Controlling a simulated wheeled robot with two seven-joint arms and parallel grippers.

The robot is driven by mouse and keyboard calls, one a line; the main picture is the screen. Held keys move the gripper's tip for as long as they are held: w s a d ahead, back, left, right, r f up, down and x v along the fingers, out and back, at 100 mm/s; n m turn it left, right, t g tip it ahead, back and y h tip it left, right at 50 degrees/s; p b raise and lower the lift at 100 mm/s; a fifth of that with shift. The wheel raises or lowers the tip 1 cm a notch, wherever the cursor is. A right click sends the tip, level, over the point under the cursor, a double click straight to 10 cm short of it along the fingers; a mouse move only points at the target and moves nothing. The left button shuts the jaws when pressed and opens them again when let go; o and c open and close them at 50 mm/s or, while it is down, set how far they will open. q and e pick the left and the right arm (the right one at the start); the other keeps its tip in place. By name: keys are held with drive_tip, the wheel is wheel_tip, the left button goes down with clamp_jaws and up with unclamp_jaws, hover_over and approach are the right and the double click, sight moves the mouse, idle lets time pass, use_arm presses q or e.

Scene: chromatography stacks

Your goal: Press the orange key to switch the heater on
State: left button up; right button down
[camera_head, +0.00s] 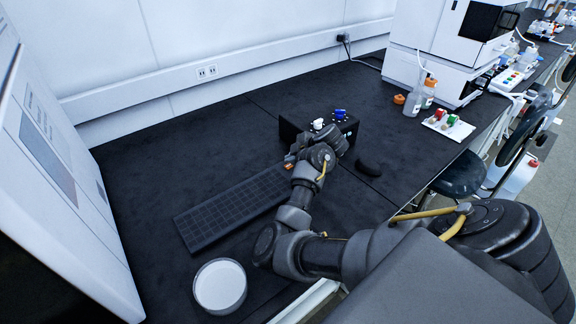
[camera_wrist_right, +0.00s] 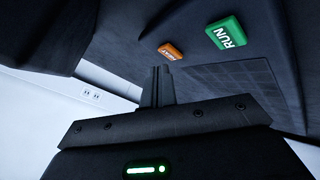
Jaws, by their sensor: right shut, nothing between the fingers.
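The orange key (camera_wrist_right: 171,51), lettered HEAT, sits on a dark surface in the right wrist view. A small orange patch beside my right wrist in the head view (camera_head: 289,158) may be the same key. My right gripper (camera_wrist_right: 157,70) is shut and empty. Its fingertips lie just below and left of the orange key in the wrist view, with a narrow gap in the picture; I cannot tell the depth between them. In the head view my right gripper (camera_head: 303,155) is mostly hidden by its own wrist. My left gripper is not in view.
A green RUN key (camera_wrist_right: 226,33) is right of the orange one. A black box (camera_head: 348,131) with white and blue knobs stands behind my wrist. A dark gridded panel (camera_head: 225,212) and a white round dish (camera_head: 220,286) lie nearer. The bench at back left is clear.

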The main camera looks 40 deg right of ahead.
sight(291, 167)
wheel_tip(291, 167, up, 4)
drive_tip(key=shift+r+p, duration=0.1)
drive_tip(key=shift+p, duration=1)
drive_tip(key=shift+r+p, duration=0.45)
drive_tip(key=shift+r, duration=0.35)
